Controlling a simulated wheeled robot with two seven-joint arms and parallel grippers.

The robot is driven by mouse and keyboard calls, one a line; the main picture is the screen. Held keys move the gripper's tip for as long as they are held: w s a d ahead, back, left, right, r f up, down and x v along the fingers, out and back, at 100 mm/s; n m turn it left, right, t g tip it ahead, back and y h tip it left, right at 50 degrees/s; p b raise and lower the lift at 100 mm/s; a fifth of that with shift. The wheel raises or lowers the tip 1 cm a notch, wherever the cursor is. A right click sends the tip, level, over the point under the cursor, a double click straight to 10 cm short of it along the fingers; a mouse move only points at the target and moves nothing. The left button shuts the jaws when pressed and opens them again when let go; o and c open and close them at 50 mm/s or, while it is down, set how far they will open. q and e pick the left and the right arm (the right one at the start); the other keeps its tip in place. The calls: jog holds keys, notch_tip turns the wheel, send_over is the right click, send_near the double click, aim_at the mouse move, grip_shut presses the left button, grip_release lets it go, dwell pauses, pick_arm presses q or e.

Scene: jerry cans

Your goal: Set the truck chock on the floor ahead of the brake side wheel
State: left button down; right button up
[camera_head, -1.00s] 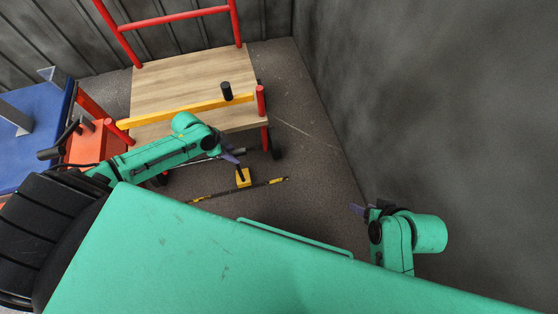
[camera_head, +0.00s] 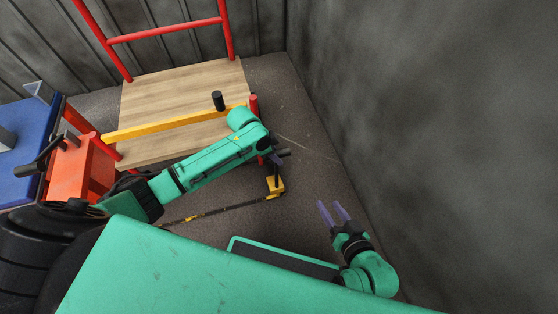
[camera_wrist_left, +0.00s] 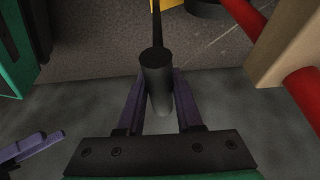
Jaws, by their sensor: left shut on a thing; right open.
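The yellow chock (camera_head: 275,186) is low over the floor, near the right end of a striped floor strip, off the truck's near right corner. I cannot tell whether it touches the floor. My left gripper (camera_head: 281,154) is shut on its black handle (camera_wrist_left: 157,75), whose thin rod leads to the yellow body at the top of the left wrist view. The truck has a wooden deck (camera_head: 185,85). A dark wheel (camera_wrist_left: 205,8) shows in the left wrist view; in the head view my left arm covers that corner. My right gripper (camera_head: 331,210) is open and empty.
A yellow bar (camera_head: 165,124) with a black knob (camera_head: 218,100) crosses the deck. A red post (camera_wrist_left: 306,95) stands close to my left gripper. A grey wall (camera_head: 430,120) bounds the right side. An orange unit (camera_head: 85,170) and blue surface (camera_head: 30,155) are at left.

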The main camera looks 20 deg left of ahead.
pick_arm(q)
jog(key=shift+w+d, duration=0.35)
jog(key=shift+d, duration=0.2)
notch_tip(320, 180, down, 3)
jog(key=shift+a+f+b, duration=0.1)
jog(key=shift+f+b, duration=0.05)
jog(key=shift+b, duration=1.1)
pick_arm(e)
jog(key=f, duration=0.1)
jog(key=f+t, duration=0.1)
jog(key=shift+a+f, duration=0.2)
jog(key=shift+f, duration=0.2)
pick_arm(q)
jog(key=shift+f, duration=0.1)
jog(key=c, duration=0.6)
grip_release()
jog(key=shift+s, duration=0.1)
jog(key=shift+o, duration=0.2)
